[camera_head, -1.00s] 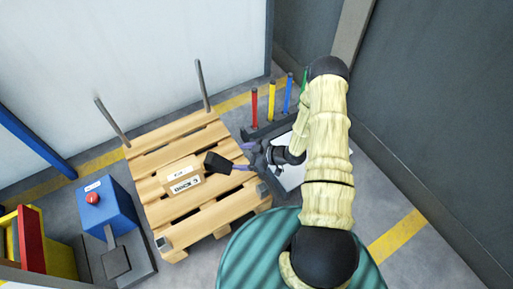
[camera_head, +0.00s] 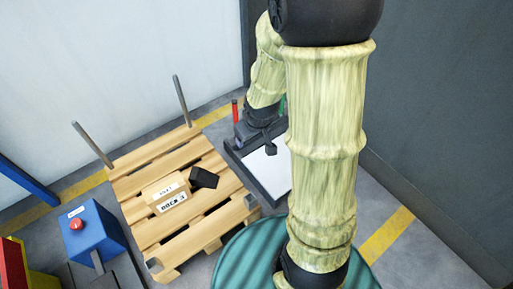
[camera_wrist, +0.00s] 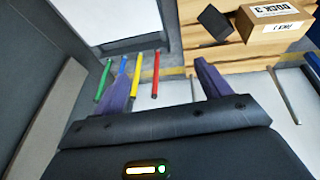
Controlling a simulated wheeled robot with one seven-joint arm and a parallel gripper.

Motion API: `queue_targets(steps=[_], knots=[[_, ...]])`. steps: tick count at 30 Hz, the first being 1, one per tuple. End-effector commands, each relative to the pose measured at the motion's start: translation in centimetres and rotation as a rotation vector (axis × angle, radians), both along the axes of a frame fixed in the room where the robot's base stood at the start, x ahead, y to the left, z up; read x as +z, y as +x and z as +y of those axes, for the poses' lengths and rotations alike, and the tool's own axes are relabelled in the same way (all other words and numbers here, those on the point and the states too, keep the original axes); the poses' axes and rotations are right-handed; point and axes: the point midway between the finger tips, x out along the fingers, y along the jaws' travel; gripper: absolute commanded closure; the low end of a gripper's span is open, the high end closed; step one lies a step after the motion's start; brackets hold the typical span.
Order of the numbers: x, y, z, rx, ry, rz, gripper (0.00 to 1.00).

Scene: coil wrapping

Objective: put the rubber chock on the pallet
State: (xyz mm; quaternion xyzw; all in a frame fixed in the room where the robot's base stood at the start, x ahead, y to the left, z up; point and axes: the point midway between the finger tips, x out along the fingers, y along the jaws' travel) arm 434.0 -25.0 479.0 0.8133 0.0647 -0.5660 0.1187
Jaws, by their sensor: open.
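The black rubber chock (camera_head: 204,178) lies on the wooden pallet (camera_head: 165,230), touching or right beside a cardboard box on it. The chock also shows in the wrist view (camera_wrist: 214,22), on the pallet next to the box. My gripper (camera_wrist: 163,80) is open in the wrist view, its two purple fingers apart with nothing between them.
The labelled cardboard box (camera_head: 165,194) sits on the pallet. Two grey posts (camera_head: 92,145) stand at its back edge. A dark tray with a white sheet (camera_head: 264,170) is right of the pallet. A blue box with a red button (camera_head: 92,232) stands left. Several coloured posts (camera_wrist: 135,82) stand behind.

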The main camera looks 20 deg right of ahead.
Motion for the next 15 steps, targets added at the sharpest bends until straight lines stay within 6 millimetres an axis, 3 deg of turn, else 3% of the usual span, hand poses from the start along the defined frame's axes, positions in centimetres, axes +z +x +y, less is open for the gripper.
queue_targets(steps=[3, 7, 10, 15], knots=[[2.7, -3.8, 0.9, -0.114, 0.033, 0.044, 0.24], [4.3, -7.2, 2.0, -0.208, 0.080, 0.095, 0.24], [4.8, -8.5, 2.4, -0.244, 0.102, 0.117, 0.24], [4.8, -8.8, 2.5, -0.253, 0.107, 0.126, 0.24]])
